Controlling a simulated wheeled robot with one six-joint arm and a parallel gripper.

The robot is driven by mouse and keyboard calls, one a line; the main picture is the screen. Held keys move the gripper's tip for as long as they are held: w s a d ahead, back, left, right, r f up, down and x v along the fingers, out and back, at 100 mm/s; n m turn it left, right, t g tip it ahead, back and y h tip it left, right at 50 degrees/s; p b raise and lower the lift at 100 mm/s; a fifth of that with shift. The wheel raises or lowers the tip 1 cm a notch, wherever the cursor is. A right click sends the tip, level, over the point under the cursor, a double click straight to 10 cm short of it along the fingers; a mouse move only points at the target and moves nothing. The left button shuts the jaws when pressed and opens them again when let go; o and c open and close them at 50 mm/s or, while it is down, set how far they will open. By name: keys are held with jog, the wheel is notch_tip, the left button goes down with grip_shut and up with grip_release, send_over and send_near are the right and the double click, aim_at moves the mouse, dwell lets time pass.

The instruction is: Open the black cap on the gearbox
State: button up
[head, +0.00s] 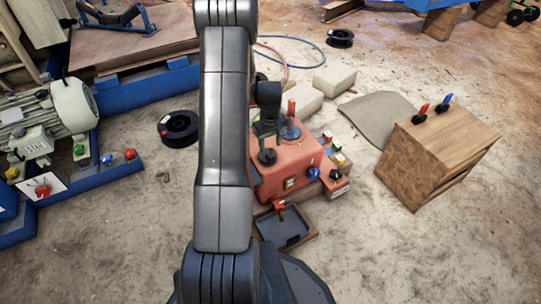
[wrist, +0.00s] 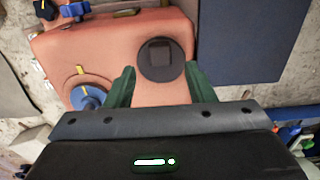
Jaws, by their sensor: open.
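The orange gearbox (head: 300,165) stands on the ground in front of me in the head view. It fills much of the wrist view (wrist: 105,45). The round black cap (wrist: 161,58), with a raised square middle, sits on its top face. In the head view the cap (head: 268,157) is partly covered by my fingers. My gripper (wrist: 160,84) is open and empty, its green fingers pointing at the cap, one towards each side. In the head view my gripper (head: 267,142) is just above the cap; contact cannot be told.
A blue round fitting (wrist: 88,97) with a yellow mark is beside the cap on the gearbox; in the head view it carries a red upright piece (head: 291,108). A dark tray (head: 284,230) lies in front. A wooden crate (head: 440,150) stands at right.

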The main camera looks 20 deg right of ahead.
aim_at(270, 155)
notch_tip(270, 155, down, 5)
jog(key=shift+b, duration=0.6)
grip_shut()
